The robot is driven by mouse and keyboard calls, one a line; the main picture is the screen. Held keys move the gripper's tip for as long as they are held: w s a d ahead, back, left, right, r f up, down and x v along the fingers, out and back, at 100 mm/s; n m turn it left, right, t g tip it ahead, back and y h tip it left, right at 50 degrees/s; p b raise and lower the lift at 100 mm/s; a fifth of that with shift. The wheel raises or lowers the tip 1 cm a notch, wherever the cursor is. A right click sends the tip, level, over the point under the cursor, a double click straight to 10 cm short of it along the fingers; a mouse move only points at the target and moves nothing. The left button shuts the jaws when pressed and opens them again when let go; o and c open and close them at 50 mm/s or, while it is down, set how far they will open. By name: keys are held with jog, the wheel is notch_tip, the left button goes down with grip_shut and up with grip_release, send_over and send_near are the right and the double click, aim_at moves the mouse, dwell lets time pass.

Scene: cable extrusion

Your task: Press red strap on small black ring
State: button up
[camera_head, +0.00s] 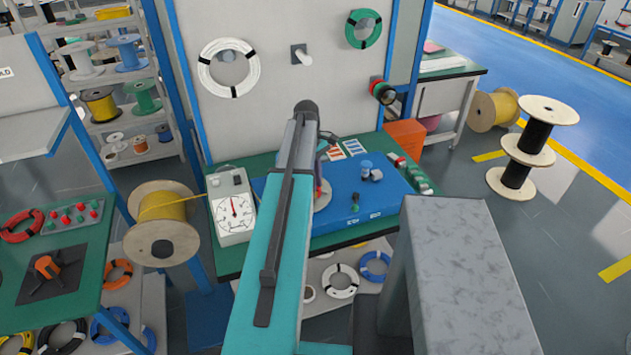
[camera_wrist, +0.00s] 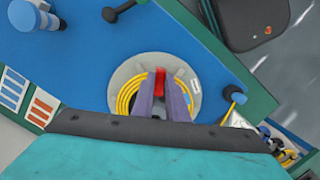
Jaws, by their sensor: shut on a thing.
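My gripper (camera_wrist: 160,92) has its two purple-grey fingers closed on a small red piece, which looks like the red strap (camera_wrist: 160,76). It is over a pale round plate (camera_wrist: 128,72) with a yellow cable coil (camera_wrist: 124,97) around its middle. The fingers hide the centre of the coil, and I cannot tell whether the strap touches the cable. I cannot make out a small black ring with certainty.
The plate lies on a blue mat (camera_wrist: 85,62) on a green table (camera_head: 228,262). Cards with blue straps (camera_wrist: 14,86) and red straps (camera_wrist: 41,106) lie beside it. A dial gauge box (camera_head: 233,208) is at left.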

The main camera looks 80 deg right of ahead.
jog(key=shift+f, duration=0.3)
dwell(0.6)
jog(key=o, duration=0.9)
jog(key=shift+r+p, duration=2.45)
jog(key=shift+r, duration=1.6)
